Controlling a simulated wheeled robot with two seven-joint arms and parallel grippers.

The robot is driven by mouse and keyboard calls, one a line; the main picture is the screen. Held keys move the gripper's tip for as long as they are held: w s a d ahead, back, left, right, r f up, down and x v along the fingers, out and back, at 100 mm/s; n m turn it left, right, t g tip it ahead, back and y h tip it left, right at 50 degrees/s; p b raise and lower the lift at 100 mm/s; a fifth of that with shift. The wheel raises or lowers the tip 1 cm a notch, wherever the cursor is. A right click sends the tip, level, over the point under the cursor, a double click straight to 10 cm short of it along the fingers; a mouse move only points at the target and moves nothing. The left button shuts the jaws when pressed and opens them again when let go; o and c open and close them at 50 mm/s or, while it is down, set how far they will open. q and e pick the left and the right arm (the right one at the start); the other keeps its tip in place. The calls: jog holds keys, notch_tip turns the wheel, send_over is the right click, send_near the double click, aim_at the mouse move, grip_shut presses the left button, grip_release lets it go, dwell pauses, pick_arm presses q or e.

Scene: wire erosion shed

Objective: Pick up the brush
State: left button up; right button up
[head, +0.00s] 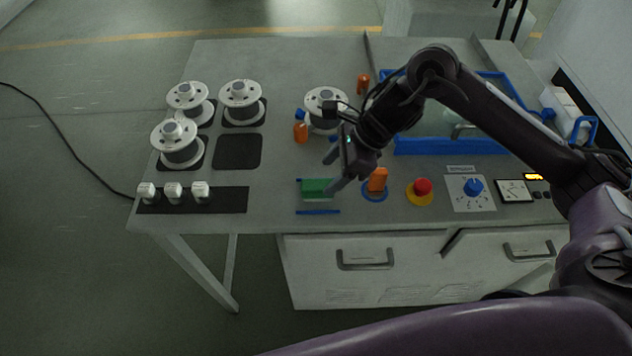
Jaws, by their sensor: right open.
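A small green block (316,187), which looks most like the brush, lies on the grey table (270,210) near its front edge. It is too small to make out bristles. My right gripper (333,171) is open, with its two fingers apart and pointing left. It shows just above and to the right of the green block, one fingertip close to the block's right end. I cannot tell whether they touch. Nothing shows between the fingers. My left gripper is not in view.
Several white spools (181,153) stand at the left. An orange peg (377,180) in a blue ring and a red button (422,187) are right of the gripper. A blue-framed tray (450,146) lies behind. A blue strip (318,212) lies in front of the block.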

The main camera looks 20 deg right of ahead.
aim_at(319, 184)
jog(key=p+x, duration=0.2)
jog(key=x, duration=0.1)
jog(key=shift+s+a, duration=0.2)
jog(key=shift+a, duration=0.15)
jog(key=x, duration=0.2)
jog(key=shift+w+f+p, duration=0.15)
jog(key=shift+f+p, duration=0.2)
jog(key=shift+p, duration=0.05)
jog(key=c, duration=1.1)
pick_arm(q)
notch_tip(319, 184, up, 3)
pick_arm(e)
notch_tip(319, 184, up, 9)
jog(key=shift+w+f+b, duration=0.1)
jog(key=shift+w+b, duration=0.05)
jog(key=shift+b, duration=0.9)
pick_arm(q)
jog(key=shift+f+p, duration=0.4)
jog(key=shift+p, duration=0.2)
pick_arm(e)
notch_tip(319, 184, up, 11)
jog(key=shift+r, duration=0.1)
